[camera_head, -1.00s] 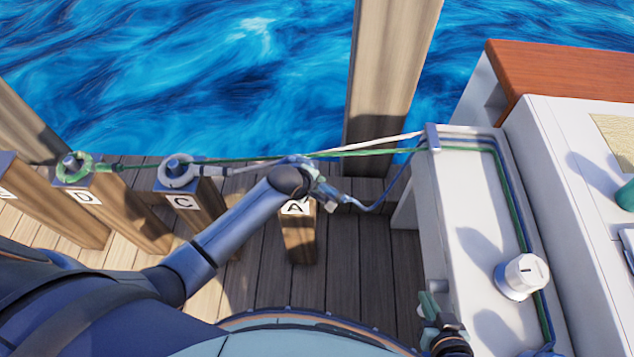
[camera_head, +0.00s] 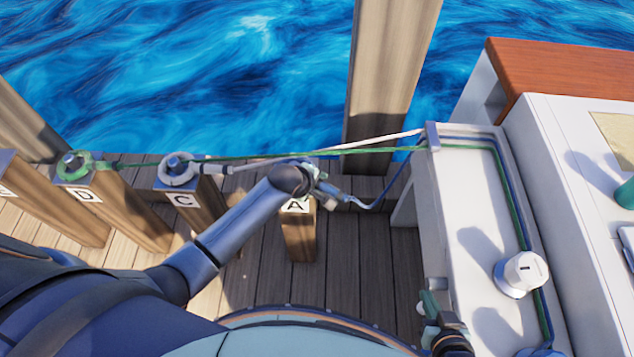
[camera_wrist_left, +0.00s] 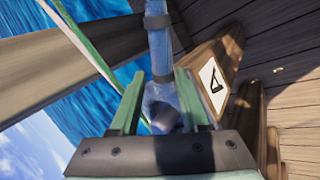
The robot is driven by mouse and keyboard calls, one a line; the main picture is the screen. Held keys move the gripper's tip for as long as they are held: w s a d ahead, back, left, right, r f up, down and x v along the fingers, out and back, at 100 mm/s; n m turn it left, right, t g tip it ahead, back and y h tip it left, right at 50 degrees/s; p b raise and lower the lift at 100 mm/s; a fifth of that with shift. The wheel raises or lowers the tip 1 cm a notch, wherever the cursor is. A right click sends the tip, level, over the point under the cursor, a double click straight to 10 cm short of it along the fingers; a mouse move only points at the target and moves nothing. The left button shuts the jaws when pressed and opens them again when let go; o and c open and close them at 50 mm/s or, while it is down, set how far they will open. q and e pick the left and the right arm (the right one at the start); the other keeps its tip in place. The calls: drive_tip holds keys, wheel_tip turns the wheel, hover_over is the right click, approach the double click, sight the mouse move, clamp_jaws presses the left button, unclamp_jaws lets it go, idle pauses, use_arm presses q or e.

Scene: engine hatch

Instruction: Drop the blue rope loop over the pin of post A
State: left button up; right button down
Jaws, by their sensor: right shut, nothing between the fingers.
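Post A (camera_head: 299,235) is a wooden post with a white "A" label, standing below my left wrist in the head view. It also shows in the left wrist view (camera_wrist_left: 222,65). My left gripper (camera_head: 322,188) is above post A. In the left wrist view its green fingers (camera_wrist_left: 158,100) sit either side of the end of the blue rope loop (camera_wrist_left: 160,88), which fills the gap between them. The blue rope (camera_head: 385,195) runs from there up to the boat. The pin of post A is largely hidden; I cannot tell whether the loop surrounds it. My right gripper (camera_head: 430,300) is shut and empty.
Post C (camera_head: 192,195) bears a grey loop and post D (camera_head: 95,195) a green one. Their taut lines pass just behind my left gripper to the boat's fitting (camera_head: 432,137). A white winch (camera_head: 522,273) stands on the boat deck at right.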

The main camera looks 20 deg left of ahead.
use_arm(q)
drive_tip(key=shift+o, duration=1.3)
drive_tip(key=shift+s+f, duration=0.25)
drive_tip(key=shift+f, duration=0.05)
drive_tip(key=shift+s+a+f, duration=0.1)
drive_tip(key=shift+s+f, duration=0.05)
drive_tip(key=w+p+v, duration=0.1)
drive_tip(key=p+v, duration=0.2)
drive_tip(key=v, duration=1)
drive_tip(key=shift+r+p, duration=0.25)
drive_tip(key=shift+p, duration=0.05)
